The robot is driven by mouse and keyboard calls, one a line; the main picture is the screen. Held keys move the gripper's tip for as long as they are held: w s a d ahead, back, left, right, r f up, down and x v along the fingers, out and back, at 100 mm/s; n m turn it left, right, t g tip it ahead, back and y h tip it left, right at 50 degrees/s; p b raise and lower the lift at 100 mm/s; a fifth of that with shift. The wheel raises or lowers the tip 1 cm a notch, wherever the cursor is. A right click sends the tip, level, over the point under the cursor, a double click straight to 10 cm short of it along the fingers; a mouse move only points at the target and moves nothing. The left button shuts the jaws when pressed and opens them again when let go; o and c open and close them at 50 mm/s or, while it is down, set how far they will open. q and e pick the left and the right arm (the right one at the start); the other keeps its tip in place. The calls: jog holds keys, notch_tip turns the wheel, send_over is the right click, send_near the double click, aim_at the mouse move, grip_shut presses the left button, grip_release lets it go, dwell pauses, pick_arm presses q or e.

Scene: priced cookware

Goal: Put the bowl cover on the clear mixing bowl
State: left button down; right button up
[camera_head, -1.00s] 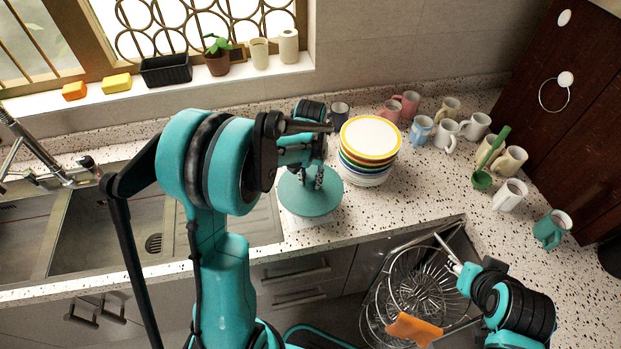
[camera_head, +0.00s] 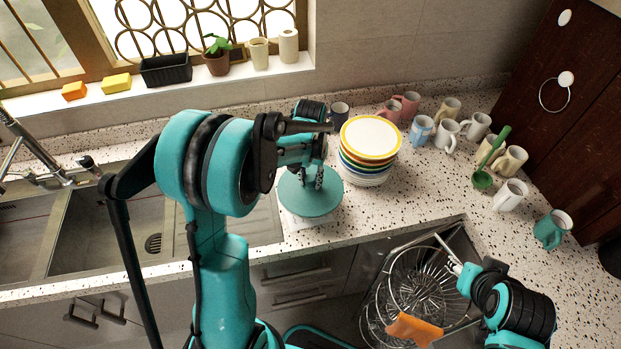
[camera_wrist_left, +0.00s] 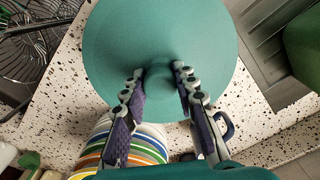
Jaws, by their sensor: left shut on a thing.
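The bowl cover is a round teal disc (camera_head: 311,196), seen beside the plate stack near the counter's front edge. It fills the upper middle of the left wrist view (camera_wrist_left: 160,40), with a round knob at its centre. My left gripper (camera_head: 318,180) is over the cover, its two fingers (camera_wrist_left: 163,88) closed around the knob. I cannot make out the clear mixing bowl; whether it is beneath the cover is hidden. My right arm shows at the lower right, with its gripper (camera_head: 465,272) beside the wire rack; its finger opening is unclear.
A stack of plates (camera_head: 368,142) stands just right of the cover. Several mugs (camera_head: 447,134) and a green ladle (camera_head: 484,178) are farther right. The sink (camera_head: 110,230) is left. A wire rack (camera_head: 420,290) with an orange item (camera_head: 414,330) is lower right.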

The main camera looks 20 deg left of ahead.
pick_arm(q)
jog(key=shift+f, duration=0.2)
jog(key=shift+f+b, duration=0.3)
jog(key=shift+b, duration=0.15)
jog(key=shift+r, duration=0.1)
jog(key=shift+c, duration=2.3)
grip_release()
notch_tip(320, 180, up, 12)
